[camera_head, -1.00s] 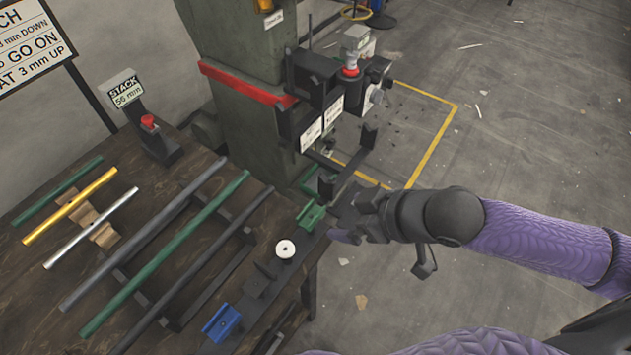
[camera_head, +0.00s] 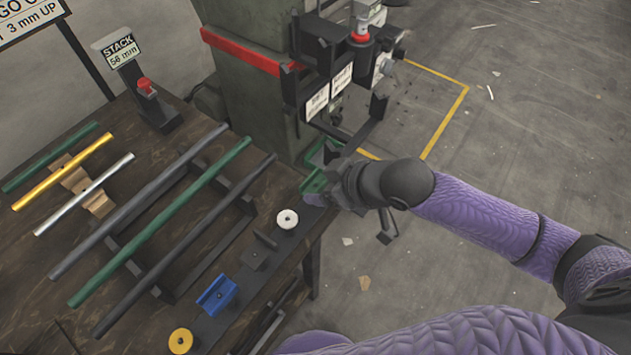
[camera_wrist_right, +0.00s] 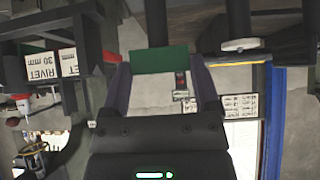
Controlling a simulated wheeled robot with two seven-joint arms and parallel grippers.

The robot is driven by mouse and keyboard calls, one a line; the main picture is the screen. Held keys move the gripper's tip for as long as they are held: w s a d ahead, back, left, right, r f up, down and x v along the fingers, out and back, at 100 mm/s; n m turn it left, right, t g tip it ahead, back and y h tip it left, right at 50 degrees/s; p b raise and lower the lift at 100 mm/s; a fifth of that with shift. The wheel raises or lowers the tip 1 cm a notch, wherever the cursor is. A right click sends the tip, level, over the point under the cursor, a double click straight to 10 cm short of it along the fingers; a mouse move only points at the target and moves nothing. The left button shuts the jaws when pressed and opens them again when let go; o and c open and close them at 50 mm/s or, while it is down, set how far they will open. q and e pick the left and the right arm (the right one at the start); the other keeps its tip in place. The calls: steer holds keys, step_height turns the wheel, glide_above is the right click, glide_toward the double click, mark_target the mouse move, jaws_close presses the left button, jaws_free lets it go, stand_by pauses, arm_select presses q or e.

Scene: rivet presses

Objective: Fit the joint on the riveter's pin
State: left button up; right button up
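My right gripper (camera_head: 328,187) is at the joint, coming in from the right. In the right wrist view the green joint (camera_wrist_right: 165,59) lies across the gap between my widely spaced fingertips (camera_wrist_right: 162,75). The riveter (camera_head: 258,105) is a grey-green press with a red band, just beyond the gripper. I cannot make out its pin. My left gripper is out of view.
On the strip are a white round piece (camera_head: 287,219), a blue joint (camera_head: 216,295) and a yellow round piece (camera_head: 180,341). Long rods (camera_head: 160,222) lie on a rack to the left. A stack gauge (camera_head: 148,92) stands behind. Floor right of the bench is open.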

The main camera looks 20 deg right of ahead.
steer(key=shift+c, duration=1.4)
